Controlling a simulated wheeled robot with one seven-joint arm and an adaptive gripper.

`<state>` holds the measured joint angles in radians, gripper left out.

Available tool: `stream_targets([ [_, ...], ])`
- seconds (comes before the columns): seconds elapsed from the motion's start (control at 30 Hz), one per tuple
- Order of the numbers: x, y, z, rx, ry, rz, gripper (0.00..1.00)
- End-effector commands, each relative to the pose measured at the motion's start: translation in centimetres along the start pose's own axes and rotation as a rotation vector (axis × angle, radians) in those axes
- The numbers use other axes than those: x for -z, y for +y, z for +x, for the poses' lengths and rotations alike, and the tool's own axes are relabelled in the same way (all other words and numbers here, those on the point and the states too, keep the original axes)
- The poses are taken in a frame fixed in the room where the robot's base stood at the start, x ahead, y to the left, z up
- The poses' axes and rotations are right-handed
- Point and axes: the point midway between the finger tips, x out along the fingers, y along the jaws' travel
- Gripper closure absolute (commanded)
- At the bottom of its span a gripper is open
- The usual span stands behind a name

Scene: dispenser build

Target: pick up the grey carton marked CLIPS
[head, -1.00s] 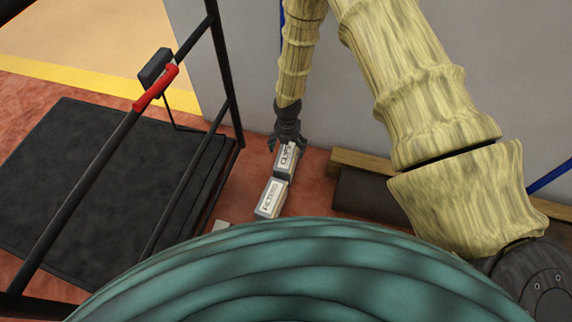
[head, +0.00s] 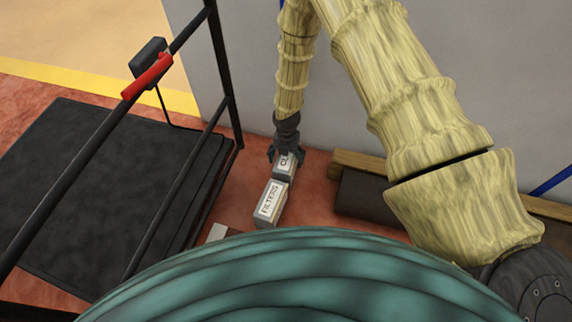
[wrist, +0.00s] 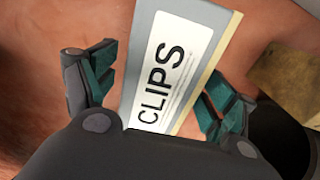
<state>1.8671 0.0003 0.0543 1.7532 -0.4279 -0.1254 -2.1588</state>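The grey carton marked CLIPS (wrist: 180,62) lies between the two fingers of my gripper (wrist: 150,95) in the wrist view. Its white label faces up. The fingers are spread, with a gap on each side of the carton, wider on the left. In the head view my gripper (head: 285,154) is right over the CLIPS carton (head: 284,166) and hides part of its label. The carton stands on the red floor behind a similar carton marked FILTERS (head: 269,202).
A black platform cart (head: 90,190) with a dark rail and red grip (head: 147,76) stands at the left. A wooden beam (head: 358,163) and a dark block (head: 370,197) lie at the right by the grey wall (head: 365,130). A small pale item (head: 217,232) lies near FILTERS.

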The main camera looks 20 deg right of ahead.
Motion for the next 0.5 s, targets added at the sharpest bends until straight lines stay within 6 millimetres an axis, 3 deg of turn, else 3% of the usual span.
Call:
stream_targets([
  [0.03, 0.01, -0.01, 0.00, 0.000, 0.000, 0.000, 0.29],
  [0.33, 0.01, 0.02, 0.00, 0.000, 0.000, 0.000, 0.83],
  [0.5, -0.02, 0.06, -0.05, -0.001, -0.001, -0.001, 0.83],
])
